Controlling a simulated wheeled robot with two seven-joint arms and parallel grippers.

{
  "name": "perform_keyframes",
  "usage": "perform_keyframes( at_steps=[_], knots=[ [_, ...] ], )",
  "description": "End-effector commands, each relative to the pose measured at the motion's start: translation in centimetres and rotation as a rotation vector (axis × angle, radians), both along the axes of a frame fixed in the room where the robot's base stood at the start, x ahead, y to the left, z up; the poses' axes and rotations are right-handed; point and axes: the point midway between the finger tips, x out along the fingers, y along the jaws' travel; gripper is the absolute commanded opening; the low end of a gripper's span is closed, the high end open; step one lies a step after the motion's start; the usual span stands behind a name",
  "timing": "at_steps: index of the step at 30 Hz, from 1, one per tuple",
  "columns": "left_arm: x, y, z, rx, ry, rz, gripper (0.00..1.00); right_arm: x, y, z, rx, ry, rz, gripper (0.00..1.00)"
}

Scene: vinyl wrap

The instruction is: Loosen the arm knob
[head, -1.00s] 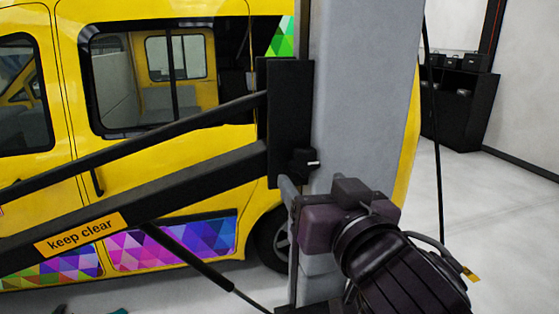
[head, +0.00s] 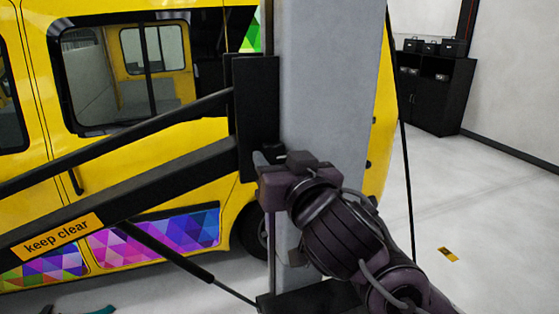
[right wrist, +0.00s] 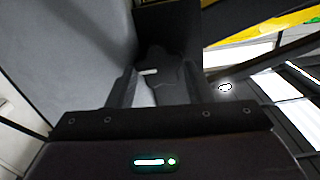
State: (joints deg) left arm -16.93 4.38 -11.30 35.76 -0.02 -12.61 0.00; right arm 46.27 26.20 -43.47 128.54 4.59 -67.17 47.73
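The arm knob (right wrist: 162,66) is black with a small white mark. In the right wrist view it sits beside the grey post, ahead of and between the fingers of my right gripper (right wrist: 158,84). The fingers stand apart, one on each side, and I cannot tell whether they touch it. In the head view my right gripper (head: 264,160) is at the lower end of the black bracket (head: 256,105), and its body mostly hides the knob. The black arm (head: 150,185) with a "keep clear" label runs left from the bracket.
The grey post (head: 325,90) stands just behind my right gripper. A yellow van (head: 150,165) with colourful triangle panels is behind the black arm. A thin black strut (head: 180,255) slants below the arm.

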Motion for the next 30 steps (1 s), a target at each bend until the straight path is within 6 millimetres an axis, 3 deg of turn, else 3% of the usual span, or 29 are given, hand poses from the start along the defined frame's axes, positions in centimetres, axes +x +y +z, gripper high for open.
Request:
perform_keyframes(
  at_steps=[1,4,17,30],
  knots=[
    [-0.2,-0.4,0.0,-0.005,0.002,-0.001,0.36,0.0,0.0,0.0,0.000,0.000,0.000,0.36],
    [-0.5,-0.6,0.0,-0.007,0.007,-0.005,0.36,0.0,0.0,0.0,0.000,0.000,0.000,0.24],
    [-0.7,0.2,-0.5,0.003,0.011,-0.005,0.36,0.0,0.1,-0.1,-0.095,-0.031,0.001,0.24],
    [-0.7,0.3,-1.6,0.004,0.010,-0.002,0.36,-0.1,0.2,-0.2,-0.458,-0.148,0.000,0.24]
  ],
)
